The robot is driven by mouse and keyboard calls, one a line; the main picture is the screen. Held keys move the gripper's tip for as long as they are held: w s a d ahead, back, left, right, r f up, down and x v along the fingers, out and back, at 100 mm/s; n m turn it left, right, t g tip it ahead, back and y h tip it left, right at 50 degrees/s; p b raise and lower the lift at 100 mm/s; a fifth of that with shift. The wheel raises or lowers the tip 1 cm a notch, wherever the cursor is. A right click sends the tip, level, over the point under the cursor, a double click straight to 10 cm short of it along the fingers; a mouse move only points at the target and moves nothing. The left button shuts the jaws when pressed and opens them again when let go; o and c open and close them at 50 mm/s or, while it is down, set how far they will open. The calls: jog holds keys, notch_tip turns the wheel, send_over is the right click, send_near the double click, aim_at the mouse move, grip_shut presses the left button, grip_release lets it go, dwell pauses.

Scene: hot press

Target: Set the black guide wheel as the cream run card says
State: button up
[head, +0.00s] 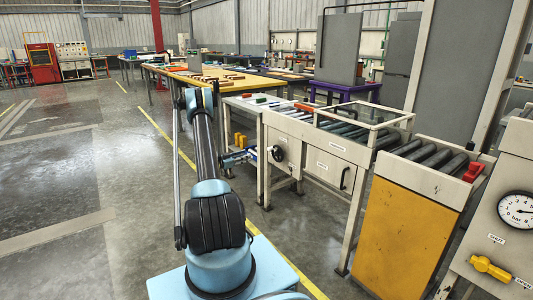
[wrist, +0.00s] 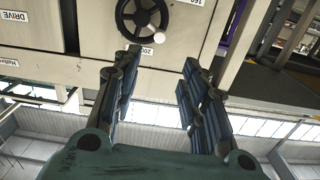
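The black guide wheel (head: 277,153) is mounted on the cream front panel of the machine in the middle of the head view. In the wrist view the wheel (wrist: 127,14) shows at the top, partly cut off, with a pale knob (wrist: 159,38) on its rim. In the head view my gripper (head: 249,154) is just left of the wheel. I cannot make out a cream run card.
A white "DRIVE" label (wrist: 14,15) is on the panel. A roller conveyor (head: 430,155) with a yellow side panel (head: 395,235) stands to the right. A pressure gauge (head: 517,210) and yellow lever (head: 490,268) are at far right. The floor at left is clear.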

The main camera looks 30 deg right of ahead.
aim_at(268, 149)
jog(key=d, duration=0.5)
jog(key=w+d, duration=0.1)
jog(key=d, duration=1.1)
jog(key=shift+w+d+f, duration=0.1)
jog(key=shift+w+d, duration=0.1)
jog(key=shift+d, duration=0.05)
grip_shut()
